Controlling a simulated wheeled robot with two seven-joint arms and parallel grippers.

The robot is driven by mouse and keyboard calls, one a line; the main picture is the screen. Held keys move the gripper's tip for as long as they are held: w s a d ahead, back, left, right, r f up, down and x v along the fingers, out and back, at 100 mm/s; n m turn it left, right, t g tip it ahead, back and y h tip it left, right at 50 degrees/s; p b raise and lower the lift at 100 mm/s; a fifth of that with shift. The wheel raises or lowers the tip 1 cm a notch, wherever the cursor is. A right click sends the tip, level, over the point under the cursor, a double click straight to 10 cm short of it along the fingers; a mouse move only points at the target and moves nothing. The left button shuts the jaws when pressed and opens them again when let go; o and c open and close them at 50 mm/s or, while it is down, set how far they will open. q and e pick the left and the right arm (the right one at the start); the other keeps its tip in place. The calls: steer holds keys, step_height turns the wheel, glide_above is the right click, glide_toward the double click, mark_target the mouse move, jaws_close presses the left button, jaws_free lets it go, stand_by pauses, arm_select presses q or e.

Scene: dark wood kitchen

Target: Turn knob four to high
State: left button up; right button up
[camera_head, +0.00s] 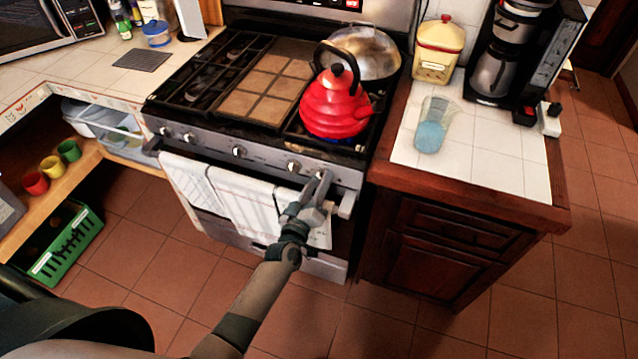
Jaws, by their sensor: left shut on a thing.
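The stove's front panel (262,159) carries a row of several round knobs, including ones at the left (165,131), near the middle (239,152) and right of the middle (293,166). My left gripper (322,181) reaches up from below to the right end of this row. It is shut on the rightmost knob, which its fingers hide almost fully. The knob's setting and any number cannot be read. A red kettle (335,105) stands on the right front burner above it. My right gripper is not in view.
White towels (232,198) hang on the oven handle (347,205) below the knobs, close to my left gripper. A pan with a glass lid (372,52) stands behind the kettle. A counter (480,165) with a glass (432,125) is at the right. The floor (400,305) in front is clear.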

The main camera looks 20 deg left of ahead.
arm_select(q)
steer(key=shift+n, duration=0.3)
steer(key=o, duration=1)
steer(key=shift+o, duration=0.2)
steer(key=s+b, duration=0.4)
steer(key=s, duration=1.3)
steer(key=shift+s+a, duration=0.25)
steer(key=shift+a, duration=0.1)
